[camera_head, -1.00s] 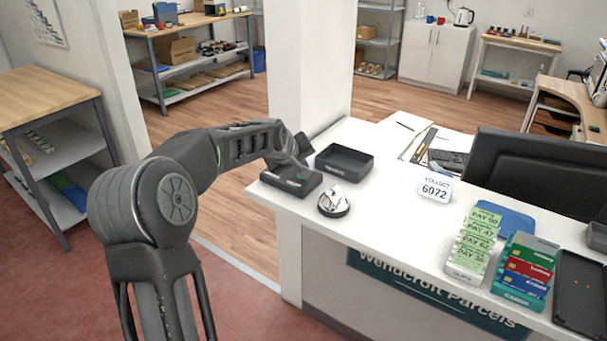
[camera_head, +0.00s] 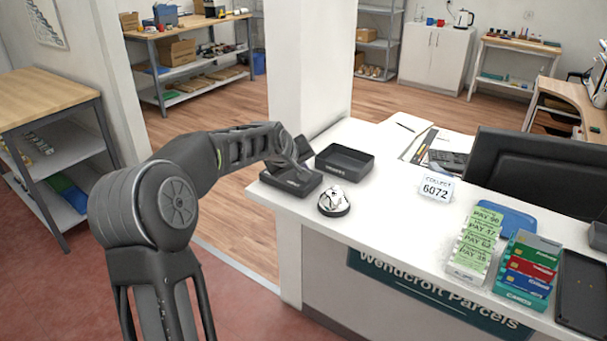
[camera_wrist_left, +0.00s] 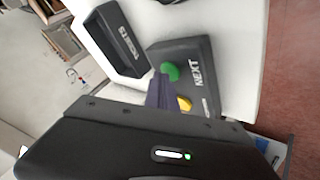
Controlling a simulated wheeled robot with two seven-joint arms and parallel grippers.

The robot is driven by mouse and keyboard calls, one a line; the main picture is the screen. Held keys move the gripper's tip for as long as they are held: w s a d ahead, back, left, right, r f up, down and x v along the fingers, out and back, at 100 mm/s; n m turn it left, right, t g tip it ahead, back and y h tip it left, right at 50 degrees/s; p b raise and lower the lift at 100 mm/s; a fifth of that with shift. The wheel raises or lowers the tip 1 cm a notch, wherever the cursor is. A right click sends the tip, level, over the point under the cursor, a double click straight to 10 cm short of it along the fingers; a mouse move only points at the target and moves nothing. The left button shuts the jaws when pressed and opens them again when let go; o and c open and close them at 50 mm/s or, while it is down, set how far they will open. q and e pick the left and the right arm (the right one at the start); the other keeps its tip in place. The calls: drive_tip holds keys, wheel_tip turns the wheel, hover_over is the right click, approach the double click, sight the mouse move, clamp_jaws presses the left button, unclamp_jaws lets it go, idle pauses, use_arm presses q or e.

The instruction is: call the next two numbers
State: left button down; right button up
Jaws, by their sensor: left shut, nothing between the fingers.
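The dark call box (camera_head: 281,182) sits at the counter's left end. In the left wrist view the box (camera_wrist_left: 198,48) is marked NEXT and has a green button (camera_wrist_left: 170,71) and a yellow button (camera_wrist_left: 184,103). My left gripper (camera_head: 303,174) is shut and empty, low over the box. In the left wrist view its fingertips (camera_wrist_left: 159,80) are right beside the green button and partly hide the box; I cannot tell whether they touch. The small white sign (camera_head: 436,188) reads COLLECT 6072. My right gripper is not in view.
A dark tray (camera_head: 345,149) stands beside the call box; its side reads TICKETS in the left wrist view (camera_wrist_left: 124,45). A silver bell (camera_head: 334,202) is just in front. Green PAY slips (camera_head: 478,238) and a card box (camera_head: 520,298) stand farther right. The counter between is clear.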

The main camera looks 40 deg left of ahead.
use_arm(q)
drive_tip(key=shift+r, duration=0.55)
drive_tip(key=shift+p, duration=0.35)
wheel_tip(320, 180, up, 6)
drive_tip(key=p, duration=0.3)
drive_tip(key=shift+p, duration=0.3)
drive_tip(key=shift+f, duration=0.1)
idle(0.4)
